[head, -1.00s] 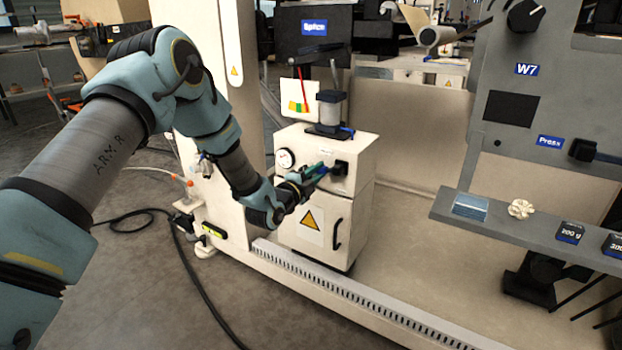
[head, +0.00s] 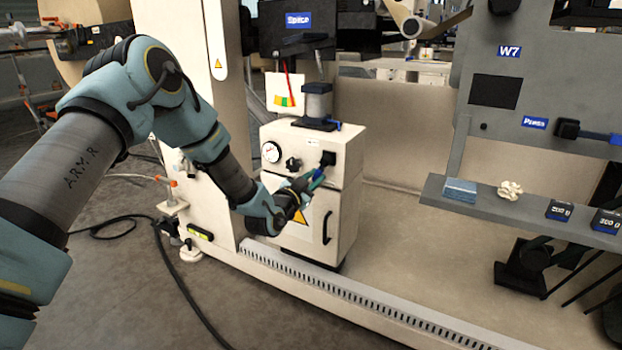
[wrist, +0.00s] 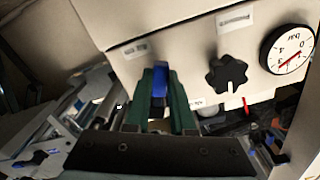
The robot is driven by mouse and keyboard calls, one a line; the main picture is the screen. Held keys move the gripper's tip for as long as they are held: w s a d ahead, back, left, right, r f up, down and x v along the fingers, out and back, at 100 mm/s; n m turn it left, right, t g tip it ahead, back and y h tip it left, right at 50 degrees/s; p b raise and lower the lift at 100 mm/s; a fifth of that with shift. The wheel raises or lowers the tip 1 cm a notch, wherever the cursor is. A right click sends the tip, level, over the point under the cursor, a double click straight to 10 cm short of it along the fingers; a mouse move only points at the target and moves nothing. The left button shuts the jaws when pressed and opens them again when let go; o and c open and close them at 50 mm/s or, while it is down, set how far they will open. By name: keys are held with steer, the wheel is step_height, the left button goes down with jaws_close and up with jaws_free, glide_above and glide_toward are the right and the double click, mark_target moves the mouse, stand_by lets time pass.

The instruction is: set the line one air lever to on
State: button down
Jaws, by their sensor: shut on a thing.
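The air lever has a blue handle (wrist: 160,84), seen in the wrist view between my green fingertips. In the head view, a black block (head: 327,158) on the upper right of the white cabinet's front is where the lever is mounted. The handle slants down and left from it. My gripper (head: 313,182) is shut on the lever, just below and left of that block. It also shows in the wrist view (wrist: 161,98). The fingers hide most of the lever, and its on and off marks cannot be read.
A black knob (wrist: 228,74) and a round bar gauge (wrist: 288,49) are on the same cabinet (head: 285,140) face, left of the lever in the head view. A slotted rail (head: 340,290) runs along the floor in front. A shelf (head: 480,207) with small items stands at right.

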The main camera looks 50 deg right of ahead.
steer(key=shift+s+d+f+n+b, duration=0.15)
steer(key=shift+s+n, duration=0.2)
steer(key=shift+n, duration=0.5)
steer(key=shift+s+f+n+b, duration=0.1)
steer(key=shift+s+n, duration=0.2)
steer(key=shift+n, duration=0.5)
steer(key=shift+s+d+f+n+b, duration=0.15)
steer(key=shift+s+n, duration=0.2)
steer(key=shift+n, duration=0.5)
steer(key=shift+r, duration=0.1)
steer(key=c, duration=0.8)
jaws_free()
steer(key=shift+o, duration=0.2)
steer(key=p+v, duration=0.1)
steer(key=v, duration=1)
